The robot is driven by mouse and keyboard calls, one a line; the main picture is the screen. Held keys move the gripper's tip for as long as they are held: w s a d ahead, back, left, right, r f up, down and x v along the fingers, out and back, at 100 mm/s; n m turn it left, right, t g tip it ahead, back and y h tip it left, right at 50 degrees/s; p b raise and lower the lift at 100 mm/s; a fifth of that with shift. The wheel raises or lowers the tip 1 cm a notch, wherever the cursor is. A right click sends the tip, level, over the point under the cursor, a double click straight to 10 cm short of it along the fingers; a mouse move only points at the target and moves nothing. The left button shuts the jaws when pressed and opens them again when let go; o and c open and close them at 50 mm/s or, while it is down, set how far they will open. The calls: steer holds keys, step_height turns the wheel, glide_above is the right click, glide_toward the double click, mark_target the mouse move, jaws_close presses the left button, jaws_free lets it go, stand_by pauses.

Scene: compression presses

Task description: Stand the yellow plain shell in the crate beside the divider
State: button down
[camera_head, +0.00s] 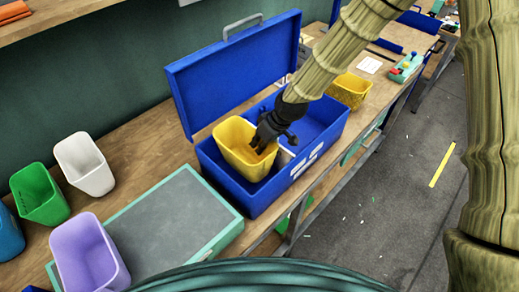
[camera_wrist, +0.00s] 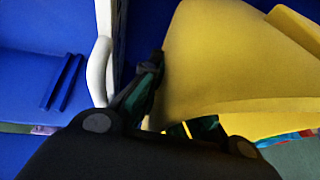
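The yellow plain shell (camera_head: 237,136) is inside the left part of the blue crate (camera_head: 236,197), with its rim above the crate's rim. Its base is hidden, so I cannot tell whether it rests on the floor. A pale divider (camera_head: 284,156) shows just right of it; the wrist view shows a white upright edge (camera_wrist: 104,55) left of the yellow shell (camera_wrist: 225,60). My gripper (camera_head: 270,142) points down at the shell's right wall, one finger reaching inside. In the wrist view, my gripper (camera_wrist: 178,105) has its fingers apart around yellow wall; firm grip is unclear.
The crate's blue lid (camera_head: 236,75) stands open behind it. The crate's right part (camera_head: 318,118) looks empty. Another yellow shell (camera_head: 348,91) stands beyond the crate. White (camera_head: 84,165), green (camera_head: 40,194) and purple (camera_head: 88,254) shells stand left, near a grey-topped press board (camera_head: 170,222).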

mark_target(256, 158)
steer(key=shift+s+f+p, duration=0.35)
steer(key=shift+s+f, duration=0.2)
steer(key=shift+s, duration=0.05)
steer(key=shift+w+f, duration=0.2)
steer(key=shift+f, duration=0.35)
steer(key=shift+w+f, duration=0.2)
steer(key=shift+f, duration=0.3)
steer(key=shift+s+r, duration=0.2)
steer(key=shift+s, duration=0.05)
steer(key=shift+w+f, duration=0.1)
steer(key=shift+f, duration=0.4)
steer(key=shift+f, duration=0.15)
steer(key=c, duration=1.7)
jaws_free()
steer(key=shift+o, duration=0.3)
